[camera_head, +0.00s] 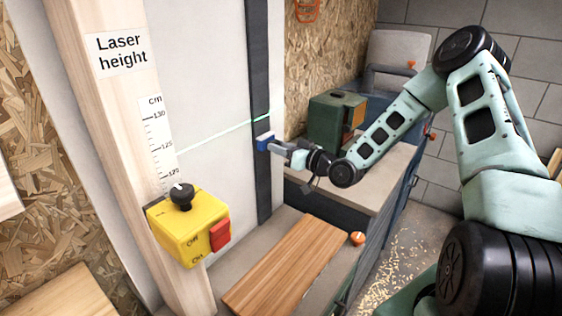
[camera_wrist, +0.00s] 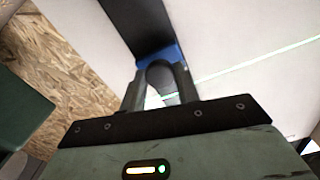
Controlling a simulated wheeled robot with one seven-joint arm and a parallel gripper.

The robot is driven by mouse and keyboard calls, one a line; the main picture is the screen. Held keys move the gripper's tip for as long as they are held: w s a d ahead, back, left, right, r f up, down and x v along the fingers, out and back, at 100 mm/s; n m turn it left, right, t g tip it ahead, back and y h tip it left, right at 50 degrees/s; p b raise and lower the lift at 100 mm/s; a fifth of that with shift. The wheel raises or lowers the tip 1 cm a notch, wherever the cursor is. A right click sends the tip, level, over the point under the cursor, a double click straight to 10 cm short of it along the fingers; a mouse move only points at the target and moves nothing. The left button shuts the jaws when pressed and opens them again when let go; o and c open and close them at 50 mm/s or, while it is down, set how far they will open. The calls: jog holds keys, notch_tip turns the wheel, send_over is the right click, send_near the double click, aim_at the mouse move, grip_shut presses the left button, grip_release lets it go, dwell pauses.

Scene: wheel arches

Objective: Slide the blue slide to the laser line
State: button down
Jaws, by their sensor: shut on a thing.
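The blue slide (camera_head: 264,141) sits on a dark vertical rail (camera_head: 259,80) against the white panel. My gripper (camera_head: 272,145) is shut on it from the right. In the wrist view my gripper's fingers (camera_wrist: 160,84) reach to the blue slide (camera_wrist: 174,53), with the dark rail (camera_wrist: 137,22) beyond. The green laser line (camera_head: 222,132) crosses the panel and meets the rail a little above the slide's visible body. It also shows in the wrist view (camera_wrist: 255,58), running across the panel and between the fingers.
A yellow switch box (camera_head: 186,232) with a black knob and red switch is on the wooden post (camera_head: 115,135), below a centimetre scale (camera_head: 158,140). A wooden board (camera_head: 285,265) lies below the rail. A dark green machine (camera_head: 335,120) stands behind my gripper.

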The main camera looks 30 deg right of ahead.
notch_tip(320, 180, up, 6)
jog(key=shift+f+p, duration=0.2)
jog(key=shift+p, duration=0.55)
jog(key=c, duration=1)
grip_release()
jog(key=shift+s, duration=0.1)
jog(key=b+v, duration=0.4)
jog(key=v, duration=1.3)
jog(key=shift+s+d+f, duration=0.1)
jog(key=shift+s, duration=0.05)
